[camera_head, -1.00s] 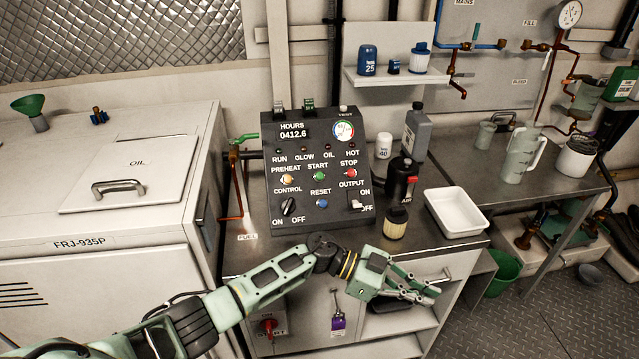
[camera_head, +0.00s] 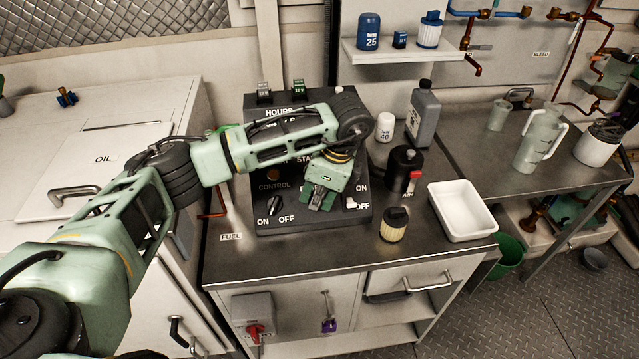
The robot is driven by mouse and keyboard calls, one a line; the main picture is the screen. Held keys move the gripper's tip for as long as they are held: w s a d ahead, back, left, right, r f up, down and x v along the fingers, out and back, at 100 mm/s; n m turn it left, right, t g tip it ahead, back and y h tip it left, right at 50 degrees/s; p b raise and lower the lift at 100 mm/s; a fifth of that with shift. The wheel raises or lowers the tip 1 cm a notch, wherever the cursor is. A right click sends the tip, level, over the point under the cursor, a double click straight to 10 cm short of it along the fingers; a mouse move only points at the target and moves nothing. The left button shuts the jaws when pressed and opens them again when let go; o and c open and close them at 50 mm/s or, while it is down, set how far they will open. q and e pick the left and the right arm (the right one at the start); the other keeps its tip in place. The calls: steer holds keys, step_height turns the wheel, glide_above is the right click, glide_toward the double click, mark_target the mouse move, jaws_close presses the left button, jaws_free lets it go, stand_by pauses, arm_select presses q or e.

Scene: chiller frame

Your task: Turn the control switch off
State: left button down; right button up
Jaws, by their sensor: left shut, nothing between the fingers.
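The control switch (camera_head: 274,205) is a black rotary knob at the lower left of the dark sloped control panel (camera_head: 258,225). "CONTROL" is printed above it, and "ON" and "OFF" below it at left and right. The knob looks slanted; which mark it is set to is too small to tell. My left gripper (camera_head: 317,204) is in front of the panel, a little right of the knob and apart from it in the picture. It is shut and empty, with its fingers pointing down. My left arm hides most of the upper panel, including its display and several buttons. My right gripper is not in view.
The output switch (camera_head: 351,202) is at the panel's right. An oil filter (camera_head: 394,224), a black-and-red canister (camera_head: 402,168), a grey bottle (camera_head: 423,115) and a white tray (camera_head: 462,211) stand to the right. The bench front (camera_head: 300,262) is clear.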

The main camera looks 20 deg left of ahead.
mark_target(274, 206)
arm_select(q)
steer(key=p+x, duration=0.1)
steer(key=x, duration=0.2)
steer(key=shift+w+a+f, duration=0.1)
steer(key=shift+f, duration=0.3)
steer(key=shift+a+r+p, duration=0.2)
steer(key=shift+a+p, duration=0.25)
steer(key=shift+a, duration=0.15)
steer(key=shift+a+r+p, duration=0.25)
steer(key=shift+a+p, duration=0.15)
steer(key=shift+a, duration=0.15)
steer(key=shift+s+a+r, duration=0.1)
steer(key=shift+s+a, duration=0.15)
steer(key=shift+a, duration=0.1)
steer(key=shift+s+a+p, duration=0.1)
steer(key=shift+a+p, duration=0.2)
steer(key=shift+a, duration=0.05)
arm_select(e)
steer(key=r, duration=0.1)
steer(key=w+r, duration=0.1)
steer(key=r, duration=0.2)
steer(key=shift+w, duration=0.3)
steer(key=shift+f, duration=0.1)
